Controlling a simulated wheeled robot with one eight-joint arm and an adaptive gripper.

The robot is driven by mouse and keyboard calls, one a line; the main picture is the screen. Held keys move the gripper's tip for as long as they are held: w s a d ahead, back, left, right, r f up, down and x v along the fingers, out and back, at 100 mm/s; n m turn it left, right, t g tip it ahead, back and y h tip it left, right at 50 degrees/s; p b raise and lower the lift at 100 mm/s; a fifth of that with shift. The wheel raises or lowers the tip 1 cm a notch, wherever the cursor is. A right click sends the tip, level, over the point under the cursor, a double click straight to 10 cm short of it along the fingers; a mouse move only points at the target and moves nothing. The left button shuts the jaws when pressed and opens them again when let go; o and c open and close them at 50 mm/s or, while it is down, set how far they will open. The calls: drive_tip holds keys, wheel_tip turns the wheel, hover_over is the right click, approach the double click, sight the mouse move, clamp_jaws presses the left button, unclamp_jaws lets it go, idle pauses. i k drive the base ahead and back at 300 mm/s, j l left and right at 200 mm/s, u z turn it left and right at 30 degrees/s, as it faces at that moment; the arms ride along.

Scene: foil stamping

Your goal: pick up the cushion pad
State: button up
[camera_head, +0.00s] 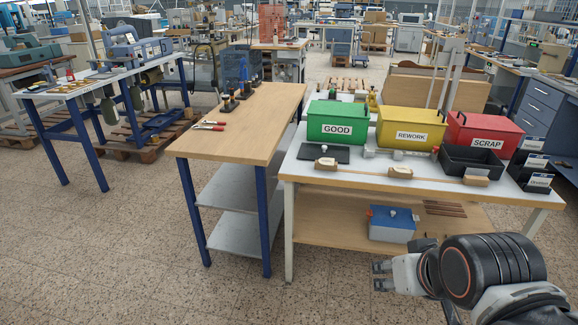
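A flat dark pad (323,153) lies on the left part of the white-topped table (362,173), in front of the green GOOD bin. It may be the cushion pad, but I cannot tell for sure. My gripper (379,276) is low at the right, in front of the table and well apart from the pad. Its two fingers point left with a gap between them, and I see nothing held there.
The green GOOD bin (338,121), yellow REWORK bin (410,129) and red SCRAP bin (483,135) line the table's back. A black tray (471,161) stands at right. Small wooden-handled items lie along the front. A blue-grey box (392,228) is on the lower shelf. A wooden bench (245,130) adjoins left.

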sight(323, 161)
drive_tip(key=u, duration=0.3)
drive_tip(key=i+l+u, duration=0.2)
drive_tip(key=i+u, duration=0.2)
drive_tip(key=i+l+u, duration=0.4)
drive_tip(key=i+l, duration=0.4)
drive_tip(key=i+l+u, duration=0.15)
drive_tip(key=i+l, duration=0.25)
drive_tip(key=l, duration=0.15)
